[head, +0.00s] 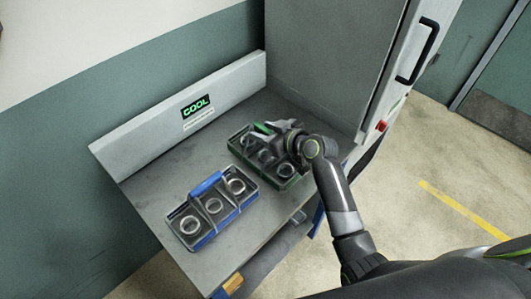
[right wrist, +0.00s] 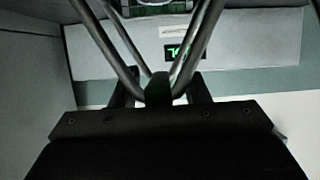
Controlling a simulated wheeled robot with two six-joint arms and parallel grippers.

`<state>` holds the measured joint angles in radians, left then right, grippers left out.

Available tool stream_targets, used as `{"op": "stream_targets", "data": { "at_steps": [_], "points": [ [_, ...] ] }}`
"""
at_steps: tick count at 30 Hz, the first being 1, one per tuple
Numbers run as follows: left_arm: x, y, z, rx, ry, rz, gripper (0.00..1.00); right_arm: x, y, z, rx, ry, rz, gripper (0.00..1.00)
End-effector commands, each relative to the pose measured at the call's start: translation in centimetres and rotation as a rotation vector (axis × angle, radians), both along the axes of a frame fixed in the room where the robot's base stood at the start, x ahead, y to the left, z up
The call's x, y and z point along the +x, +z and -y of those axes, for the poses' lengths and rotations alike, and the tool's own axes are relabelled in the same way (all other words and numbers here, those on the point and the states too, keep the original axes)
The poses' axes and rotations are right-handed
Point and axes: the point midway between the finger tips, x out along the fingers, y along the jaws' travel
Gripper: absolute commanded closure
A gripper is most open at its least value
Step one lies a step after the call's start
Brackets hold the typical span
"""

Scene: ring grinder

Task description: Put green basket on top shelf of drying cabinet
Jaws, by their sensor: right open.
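The green basket (head: 290,183) stands on the grey bench, with metal rings in it. My right gripper (head: 270,132) is open at the basket's green handle, over its upper side. The gripper hides part of the basket and handle, so I cannot tell whether the fingers touch the handle. In the right wrist view, a small part of the green basket (right wrist: 157,8) shows at the top edge, beyond the fingers. A tall grey cabinet (head: 325,50) stands behind and right of the bench; its shelves are not visible. My left gripper is out of view.
A blue basket (head: 196,243) with rings stands left of the green one on the bench (head: 150,190). A panel with a COOL sign (head: 160,119) runs along the back. The cabinet's front has a black handle (head: 419,52). Open floor (head: 430,150) lies to the right.

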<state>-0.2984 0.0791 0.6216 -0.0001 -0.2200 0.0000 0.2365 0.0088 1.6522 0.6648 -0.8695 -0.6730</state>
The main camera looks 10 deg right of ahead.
Motion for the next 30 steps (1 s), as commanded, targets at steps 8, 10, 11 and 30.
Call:
{"op": "stream_targets", "data": {
  "at_steps": [8,10,11,30],
  "points": [
    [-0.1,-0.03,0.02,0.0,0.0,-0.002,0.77,0.0,-0.01,0.0,0.0,0.0,0.0,0.71],
    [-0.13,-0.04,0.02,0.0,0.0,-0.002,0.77,-0.01,-0.01,0.01,0.0,0.0,0.0,0.8],
    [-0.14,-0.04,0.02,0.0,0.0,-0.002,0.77,-0.01,-0.01,0.01,0.0,0.0,0.0,0.84],
    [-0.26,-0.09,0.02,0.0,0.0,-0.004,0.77,0.05,0.45,-0.01,0.001,0.0,0.004,1.0]
  ]
}}
